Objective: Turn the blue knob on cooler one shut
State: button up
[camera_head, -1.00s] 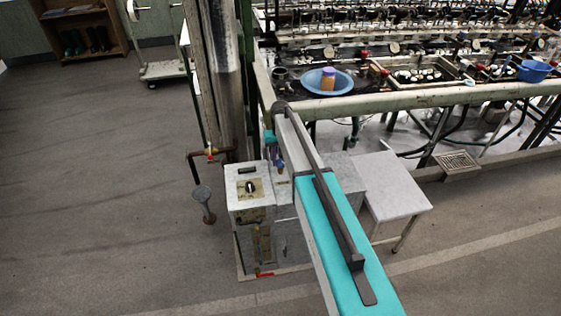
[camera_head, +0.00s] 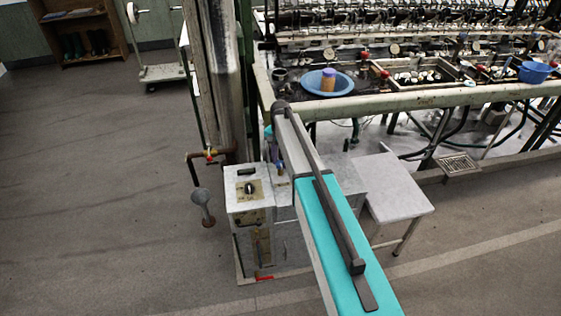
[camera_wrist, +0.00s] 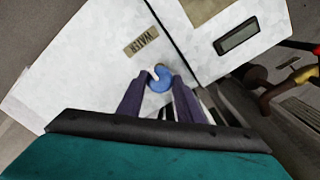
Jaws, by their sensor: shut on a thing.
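My gripper is largely hidden behind my arm there.
A pipe with a red-handled valve (camera_head: 210,155) and a grey funnel (camera_head: 203,203) stand left of the cooler. A small white table (camera_head: 398,187) stands to its right. The reeling bench (camera_head: 420,98) with a blue basin (camera_head: 328,82) lies behind. Floor at left is open.

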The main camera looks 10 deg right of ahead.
aim_at(281, 162)
dwell(0.5)
jog(key=o, duration=1)
jog(key=shift+o, duration=0.2)
jog(key=shift+r, duration=0.15)
notch_tip(281, 162, up, 14)
jog(key=b, duration=0.2)
jog(key=shift+f, duration=0.25)
jog(key=shift+s+d+f, duration=0.1)
jog(key=shift+s, duration=0.05)
